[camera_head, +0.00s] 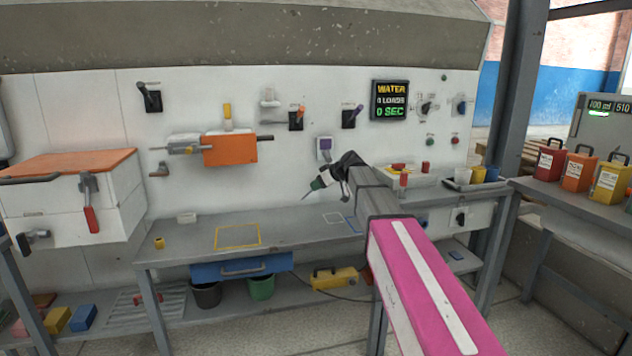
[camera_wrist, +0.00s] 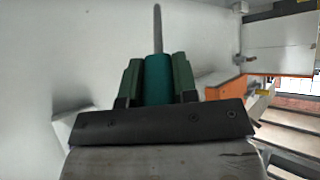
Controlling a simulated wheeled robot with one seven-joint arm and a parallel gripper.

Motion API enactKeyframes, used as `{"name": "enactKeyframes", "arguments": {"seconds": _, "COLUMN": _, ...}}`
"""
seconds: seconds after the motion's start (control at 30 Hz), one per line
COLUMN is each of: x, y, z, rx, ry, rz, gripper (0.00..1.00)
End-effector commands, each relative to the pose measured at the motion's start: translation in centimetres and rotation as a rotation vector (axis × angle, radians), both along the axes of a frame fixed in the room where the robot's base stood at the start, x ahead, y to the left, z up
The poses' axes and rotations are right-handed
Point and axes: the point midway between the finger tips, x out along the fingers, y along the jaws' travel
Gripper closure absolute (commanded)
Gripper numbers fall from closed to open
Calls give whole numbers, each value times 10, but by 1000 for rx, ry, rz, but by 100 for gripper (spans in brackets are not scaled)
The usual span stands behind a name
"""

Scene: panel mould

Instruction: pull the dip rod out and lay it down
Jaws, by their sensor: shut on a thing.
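My gripper (camera_head: 322,182) is held out in front of the white panel, above the bench. It is shut on a green-handled rod (camera_wrist: 155,80), with the teal handle between its two green fingers in the wrist view. The rod's thin grey shaft (camera_wrist: 157,30) points away from the gripper; in the head view it points left and slightly down, clear of the bench. I cannot tell for sure whether this is the dip rod. A yellow upright piece (camera_head: 227,115) stands at the top of the orange box (camera_head: 230,150) on the panel.
The grey bench top (camera_head: 290,232) is mostly clear, with a yellow outlined square (camera_head: 238,249) and smaller white and blue outlines. A small yellow cylinder (camera_head: 159,243) stands at its left.

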Motion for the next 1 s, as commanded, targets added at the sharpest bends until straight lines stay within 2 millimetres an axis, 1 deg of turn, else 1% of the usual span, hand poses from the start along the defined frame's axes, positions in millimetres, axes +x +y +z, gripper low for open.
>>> {"name": "enactKeyframes", "arguments": {"seconds": 0.2, "x": 0, "y": 0, "z": -23, "rx": 0, "ry": 1, "rz": -1, "gripper": 100}}
{"name": "enactKeyframes", "arguments": {"seconds": 0.5, "x": 0, "y": 0, "z": -52, "rx": -1, "ry": 1, "rz": -1, "gripper": 100}}
{"name": "enactKeyframes", "arguments": {"seconds": 0.73, "x": 0, "y": 0, "z": -64, "rx": -1, "ry": 0, "rz": 0, "gripper": 100}}
{"name": "enactKeyframes", "arguments": {"seconds": 1.0, "x": 0, "y": 0, "z": -66, "rx": 0, "ry": -1, "rz": -1, "gripper": 100}}
